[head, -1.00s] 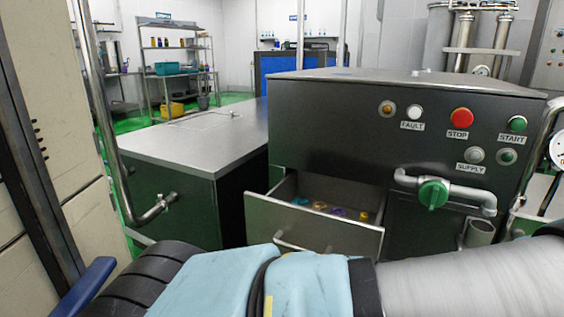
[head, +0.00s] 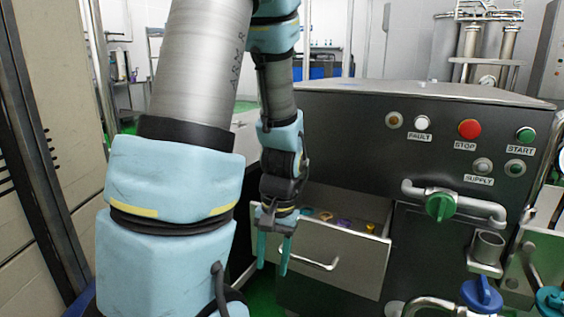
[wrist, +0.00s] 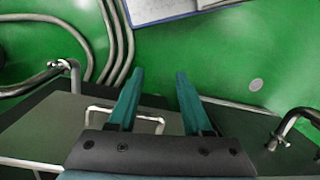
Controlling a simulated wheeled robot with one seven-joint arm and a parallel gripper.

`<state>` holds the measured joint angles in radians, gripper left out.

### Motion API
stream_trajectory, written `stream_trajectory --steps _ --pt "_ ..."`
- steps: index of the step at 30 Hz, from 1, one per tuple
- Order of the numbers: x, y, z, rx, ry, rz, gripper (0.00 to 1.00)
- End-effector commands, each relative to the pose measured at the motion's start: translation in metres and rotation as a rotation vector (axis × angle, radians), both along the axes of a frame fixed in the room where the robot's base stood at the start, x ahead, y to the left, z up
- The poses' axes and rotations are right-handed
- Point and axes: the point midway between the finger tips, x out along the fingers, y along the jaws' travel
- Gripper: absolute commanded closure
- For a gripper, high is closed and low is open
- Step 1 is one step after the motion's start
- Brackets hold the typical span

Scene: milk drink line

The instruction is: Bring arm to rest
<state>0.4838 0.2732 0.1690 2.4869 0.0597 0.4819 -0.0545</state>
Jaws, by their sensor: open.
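My gripper (head: 272,256) hangs pointing down in front of the open drawer (head: 375,262) in the head view. Its two teal fingers are apart with nothing between them. In the wrist view my gripper (wrist: 153,85) is also open and empty, above the green floor (wrist: 225,60). My arm rises across the left half of the head view and bends down to the gripper, hiding part of the dark machine and the drawer's left end.
The drawer holds several small coloured items and has a bar handle (head: 322,265). The dark machine (head: 340,130) carries a red STOP button (head: 469,128), a green START button (head: 525,134) and a green valve (head: 440,207). A blue valve handle (head: 482,293) sits low at right.

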Motion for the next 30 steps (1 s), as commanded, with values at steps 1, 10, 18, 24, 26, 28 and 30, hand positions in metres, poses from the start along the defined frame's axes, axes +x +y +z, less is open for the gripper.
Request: stream_trajectory --steps 1,10,18,24,26,28,30 --pt "0.004 0.007 0.01 -0.027 -0.031 0.039 0.5" --pt "0.015 0.036 0.047 -0.109 -0.166 0.171 0.5" --pt "0.017 0.047 0.09 -0.125 -0.216 0.214 0.5" --pt "0.017 0.047 0.126 -0.124 -0.215 0.214 0.5" --pt "0.017 0.047 0.141 -0.124 -0.215 0.214 0.5" --pt "0.017 0.047 0.159 -0.125 -0.215 0.213 0.5" --pt "0.017 0.046 0.178 -0.125 -0.215 0.213 0.5"
